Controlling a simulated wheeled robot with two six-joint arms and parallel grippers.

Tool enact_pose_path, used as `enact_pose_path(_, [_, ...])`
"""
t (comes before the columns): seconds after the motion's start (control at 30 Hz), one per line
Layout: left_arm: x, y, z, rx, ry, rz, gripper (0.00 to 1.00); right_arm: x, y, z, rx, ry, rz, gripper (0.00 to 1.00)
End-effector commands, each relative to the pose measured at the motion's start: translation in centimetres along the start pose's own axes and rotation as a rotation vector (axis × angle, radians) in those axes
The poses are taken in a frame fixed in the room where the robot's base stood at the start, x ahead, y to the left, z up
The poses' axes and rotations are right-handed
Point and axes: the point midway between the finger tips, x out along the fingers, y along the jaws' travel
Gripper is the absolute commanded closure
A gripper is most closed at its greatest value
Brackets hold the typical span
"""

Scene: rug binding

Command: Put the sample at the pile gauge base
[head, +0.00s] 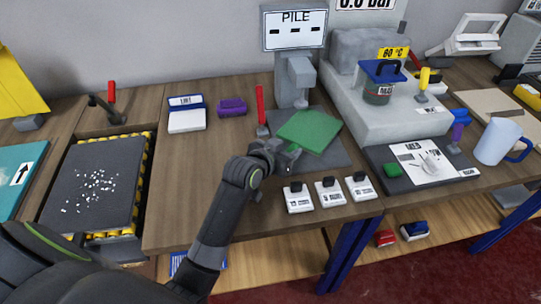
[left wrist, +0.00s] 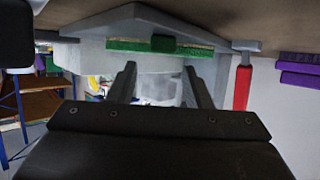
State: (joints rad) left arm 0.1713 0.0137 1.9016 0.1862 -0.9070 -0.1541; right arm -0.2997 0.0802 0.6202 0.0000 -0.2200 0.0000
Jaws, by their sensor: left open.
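The sample, a flat green square (head: 309,131), lies on the dark grey base plate (head: 336,158) of the pile gauge (head: 290,82), below its head. In the left wrist view the sample is a thin green strip (left wrist: 190,49) with a darker green block at its middle edge. My left gripper (head: 284,156) is at the near left corner of the base, close to the sample. Its two fingers (left wrist: 160,84) stand apart with nothing between them; the sample is beyond the tips. My right gripper is not in view.
A red lever (head: 261,106) stands left of the gauge. Several white blocks with black tops (head: 329,192) line the front edge. A grey machine (head: 385,105) stands to the right. A purple object (head: 232,107) and a white box (head: 186,121) are at the back left. Bare wood lies front left.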

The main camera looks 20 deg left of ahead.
Motion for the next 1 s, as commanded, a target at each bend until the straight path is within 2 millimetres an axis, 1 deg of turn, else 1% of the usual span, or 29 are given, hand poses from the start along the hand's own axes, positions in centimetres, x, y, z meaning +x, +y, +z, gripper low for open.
enact_pose_path(0.03, [-0.9, 0.0, -0.1, 0.001, 0.003, -0.001, 0.55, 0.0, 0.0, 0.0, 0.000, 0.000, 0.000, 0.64])
enact_pose_path(0.3, [-5.8, -0.1, -0.2, 0.003, 0.006, -0.001, 0.55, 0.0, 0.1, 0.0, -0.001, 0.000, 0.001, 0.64])
enact_pose_path(0.5, [-8.5, -0.1, -0.3, 0.005, 0.006, -0.001, 0.55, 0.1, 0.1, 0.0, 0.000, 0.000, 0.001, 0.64])
enact_pose_path(0.7, [-9.7, 0.0, -0.3, 0.005, 0.008, 0.000, 0.55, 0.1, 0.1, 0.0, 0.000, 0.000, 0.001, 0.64])
enact_pose_path(1.0, [-9.8, 0.0, -0.3, 0.005, 0.007, 0.000, 0.55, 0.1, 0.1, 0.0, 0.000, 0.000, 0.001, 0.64])
